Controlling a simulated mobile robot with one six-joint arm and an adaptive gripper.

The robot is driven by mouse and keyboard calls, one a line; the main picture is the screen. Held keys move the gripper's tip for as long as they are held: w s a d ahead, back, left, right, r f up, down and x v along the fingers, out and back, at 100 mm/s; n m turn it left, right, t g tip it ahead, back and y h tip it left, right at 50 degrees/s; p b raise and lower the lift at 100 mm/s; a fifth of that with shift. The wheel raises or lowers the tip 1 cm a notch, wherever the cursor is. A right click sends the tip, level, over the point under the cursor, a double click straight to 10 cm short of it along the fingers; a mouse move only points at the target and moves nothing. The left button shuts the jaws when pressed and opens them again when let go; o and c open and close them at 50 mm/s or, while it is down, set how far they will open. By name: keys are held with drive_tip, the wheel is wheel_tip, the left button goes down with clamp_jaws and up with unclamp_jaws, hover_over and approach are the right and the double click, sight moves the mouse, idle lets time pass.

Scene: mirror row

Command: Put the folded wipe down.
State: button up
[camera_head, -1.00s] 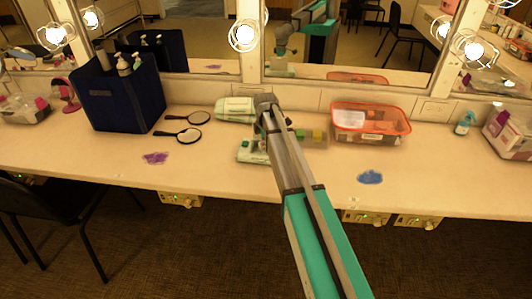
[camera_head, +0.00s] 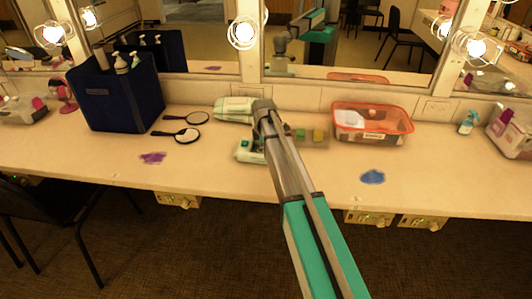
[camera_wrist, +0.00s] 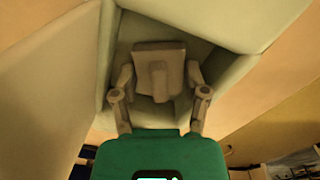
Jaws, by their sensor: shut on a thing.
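My gripper (camera_wrist: 160,78) shows in the wrist view, with its two grey fingers on either side of a grey middle part. It is shut on a pale green, angular thing (camera_wrist: 150,25), which I take to be the folded wipe. The wipe fills much of the upper middle of that view, and its contact with the fingertips is partly hidden. In the head view, my arm reaches over the middle of the counter (camera_head: 220,165), and its own links hide most of the gripper and its load.
A white and green object (camera_head: 234,109) lies behind my arm. Green and yellow blocks (camera_head: 309,135) and an orange-rimmed box (camera_head: 373,136) stand to the right. Hand mirrors (camera_head: 186,135) and a blue caddy (camera_head: 122,98) are left.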

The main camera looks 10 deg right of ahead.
drive_tip(key=shift+f, duration=0.15)
drive_tip(key=o, duration=0.7)
drive_tip(key=shift+o, duration=0.2)
wheel_tip(320, 180, up, 12)
drive_tip(key=p, duration=1.2)
idle(0.6)
